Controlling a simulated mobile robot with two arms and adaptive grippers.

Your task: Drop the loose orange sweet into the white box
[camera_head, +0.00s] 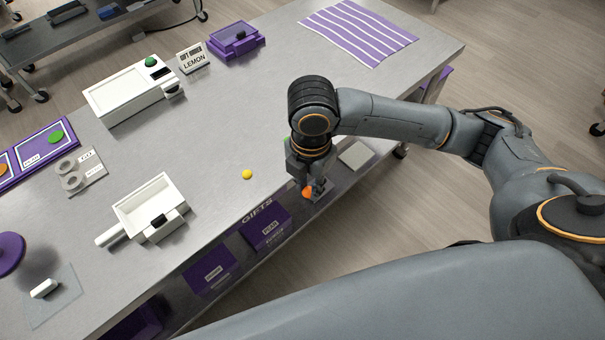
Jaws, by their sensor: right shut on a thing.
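The orange sweet (307,192) is a small rounded piece held between the fingers of my right gripper (314,192). The gripper points down and is shut on it, near the table's front edge. The gripper hides part of the sweet. An open white box (124,212) with a handle at its left and a black piece at its front right stands on the table, well to the left of the gripper. Its inside looks empty. My left gripper is not in view.
A yellow sweet (247,174) lies between gripper and box. A white machine with a green button (151,61), a LEMON sign (194,62) and a purple box (236,42) stand behind. A pale square (356,154) lies right of the gripper. Purple gift bins (268,230) sit below.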

